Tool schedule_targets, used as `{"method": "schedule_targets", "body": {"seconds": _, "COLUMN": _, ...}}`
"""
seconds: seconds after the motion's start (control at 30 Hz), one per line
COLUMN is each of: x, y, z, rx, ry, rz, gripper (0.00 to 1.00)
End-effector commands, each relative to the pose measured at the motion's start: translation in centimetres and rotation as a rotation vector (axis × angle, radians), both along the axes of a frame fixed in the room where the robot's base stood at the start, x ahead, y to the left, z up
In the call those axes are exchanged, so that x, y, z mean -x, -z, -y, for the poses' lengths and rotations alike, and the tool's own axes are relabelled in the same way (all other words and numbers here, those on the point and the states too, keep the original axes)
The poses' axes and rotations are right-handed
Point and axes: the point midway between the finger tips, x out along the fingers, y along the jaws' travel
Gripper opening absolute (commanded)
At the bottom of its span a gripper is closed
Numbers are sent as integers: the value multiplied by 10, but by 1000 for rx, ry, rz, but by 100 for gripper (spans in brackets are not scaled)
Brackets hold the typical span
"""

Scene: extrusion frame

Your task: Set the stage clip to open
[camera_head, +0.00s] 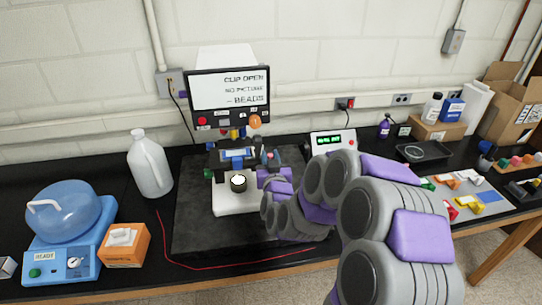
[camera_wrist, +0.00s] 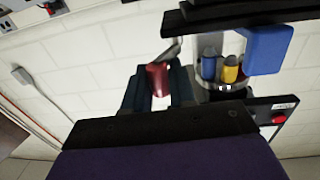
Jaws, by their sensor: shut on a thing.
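The microscope (camera_head: 228,200) stands on a dark mat, with a white base and a dark stage. Its screen (camera_head: 229,92) reads "CLIP OPEN", "NO PICTURE" and "BEADS". My gripper (camera_head: 271,160) is at the right side of the stage, partly hidden by my own arm. In the wrist view, the dark fingers of my gripper (camera_wrist: 160,85) are shut on a small red piece (camera_wrist: 158,79), which looks like the stage clip's lever. A grey metal part touches or lies just behind the red piece. The clip's own position is hard to make out.
A blue-lidded centrifuge (camera_head: 64,220), an orange box (camera_head: 124,245) and a white jug (camera_head: 150,165) stand left. A small device with a green display (camera_head: 331,142) is behind my arm. A red cable (camera_head: 215,267) runs along the front. Blue and yellow objectives (camera_wrist: 230,70) are close right of the fingers.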

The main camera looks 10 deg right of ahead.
Motion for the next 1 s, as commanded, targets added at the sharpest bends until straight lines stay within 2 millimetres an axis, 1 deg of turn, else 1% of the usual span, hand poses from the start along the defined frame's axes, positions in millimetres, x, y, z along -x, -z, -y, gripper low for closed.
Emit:
{"method": "schedule_targets", "body": {"seconds": 0.53, "x": 0, "y": -2, "z": -1, "rx": 0, "ry": 21, "rz": 6, "gripper": 0}}
{"method": "schedule_targets", "body": {"seconds": 0.57, "x": 0, "y": -2, "z": -1, "rx": 0, "ry": 21, "rz": 6, "gripper": 28}}
{"method": "schedule_targets", "body": {"seconds": 0.7, "x": 0, "y": -2, "z": -1, "rx": 0, "ry": 20, "rz": 5, "gripper": 42}}
{"method": "schedule_targets", "body": {"seconds": 0.73, "x": 0, "y": -1, "z": -1, "rx": 0, "ry": 20, "rz": 5, "gripper": 44}}
{"method": "schedule_targets", "body": {"seconds": 1.0, "x": 0, "y": -1, "z": 0, "rx": 0, "ry": 20, "rz": 3, "gripper": 44}}
